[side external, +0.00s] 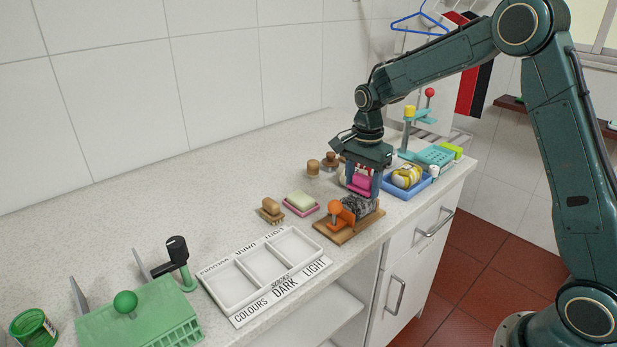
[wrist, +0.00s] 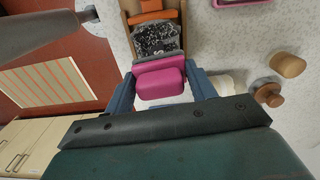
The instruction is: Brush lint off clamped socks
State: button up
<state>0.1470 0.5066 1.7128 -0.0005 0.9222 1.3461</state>
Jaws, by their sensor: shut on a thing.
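The dark speckled sock (side external: 357,207) lies on a wooden clamp board (side external: 342,236) with an orange clamp (side external: 336,209) at its left end. In the wrist view the sock (wrist: 157,38) shows between the board's side walls. My gripper (side external: 362,188) points down over the right end of the board. It is shut on a pink brush (wrist: 160,82), one blue finger on each side of it. The brush (side external: 360,183) is just above or at the sock's right end; I cannot tell whether it touches. The sock's far end is partly hidden by my gripper.
A blue tray (side external: 423,186) with a yellow-and-white bundle stands close right. A soap dish (side external: 301,204) and a wooden brush (side external: 271,209) lie left of the board. Wooden-topped jars (side external: 313,167) stand behind. A white sorting tray (side external: 232,287) lies in front left.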

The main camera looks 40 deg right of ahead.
aim_at(351, 200)
jog(key=shift+d, duration=0.45)
jog(key=shift+a, duration=2.25)
jog(key=shift+d, duration=2.45)
jog(key=shift+a, duration=2.55)
jog(key=shift+d, duration=2.45)
jog(key=shift+a, duration=2.35)
jog(key=shift+d, duration=2.15)
jog(key=shift+d+r, duration=0.1)
jog(key=shift+d, duration=0.15)
jog(key=shift+a+r, duration=0.1)
jog(key=shift+r, duration=3.8)
